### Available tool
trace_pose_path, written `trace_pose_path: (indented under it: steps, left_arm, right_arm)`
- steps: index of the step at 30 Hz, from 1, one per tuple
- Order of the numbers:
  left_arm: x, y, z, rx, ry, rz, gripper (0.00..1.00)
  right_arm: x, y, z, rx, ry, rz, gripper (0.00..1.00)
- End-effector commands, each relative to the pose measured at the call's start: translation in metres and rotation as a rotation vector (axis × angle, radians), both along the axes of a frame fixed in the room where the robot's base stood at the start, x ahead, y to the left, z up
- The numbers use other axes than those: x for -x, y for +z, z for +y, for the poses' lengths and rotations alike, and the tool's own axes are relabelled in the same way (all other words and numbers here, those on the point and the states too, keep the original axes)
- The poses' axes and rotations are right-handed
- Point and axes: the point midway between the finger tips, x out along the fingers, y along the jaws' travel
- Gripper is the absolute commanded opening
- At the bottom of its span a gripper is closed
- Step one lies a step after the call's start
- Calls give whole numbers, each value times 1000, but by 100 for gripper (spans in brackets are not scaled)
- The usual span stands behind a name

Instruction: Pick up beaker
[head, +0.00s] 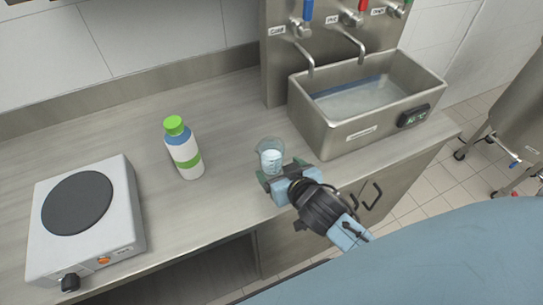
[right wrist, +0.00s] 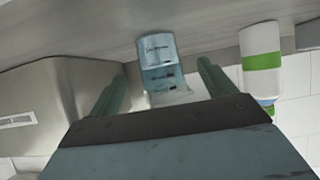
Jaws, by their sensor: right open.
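A small clear beaker (head: 271,158) with pale contents stands on the counter, left of the steel sink. My right gripper (head: 284,170) is at the beaker's near side, its fingers open toward it. In the right wrist view the beaker (right wrist: 160,62) appears ahead, between the two green fingers (right wrist: 160,88) in the picture, with a gap on each side. Whether the beaker is fully between the fingertips is hard to tell. The beaker's lower near side is partly hidden by the gripper in the head view. My left gripper is not in view.
A steel sink (head: 341,132) with taps above stands just right of the beaker. A white bottle with a green cap (head: 183,148) stands to the left. A hotplate (head: 119,233) is at far left. The counter between bottle and beaker is clear.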

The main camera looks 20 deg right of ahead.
Motion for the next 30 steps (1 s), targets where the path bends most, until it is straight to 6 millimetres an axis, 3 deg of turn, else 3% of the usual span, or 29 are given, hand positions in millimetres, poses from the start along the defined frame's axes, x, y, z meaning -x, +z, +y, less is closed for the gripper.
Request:
trace_pose_path:
  steps: [7, 15, 26, 30]
  left_arm:
    - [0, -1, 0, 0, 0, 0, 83]
    - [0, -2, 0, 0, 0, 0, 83]
    - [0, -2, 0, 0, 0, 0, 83]
    - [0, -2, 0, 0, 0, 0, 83]
  right_arm:
    - [-17, -8, 0, 1, 0, 1, 83]
    - [-51, -24, -2, 0, 0, 2, 83]
    - [-59, -28, -1, -2, 1, 2, 83]
    - [-58, -28, -2, -1, 0, 2, 65]
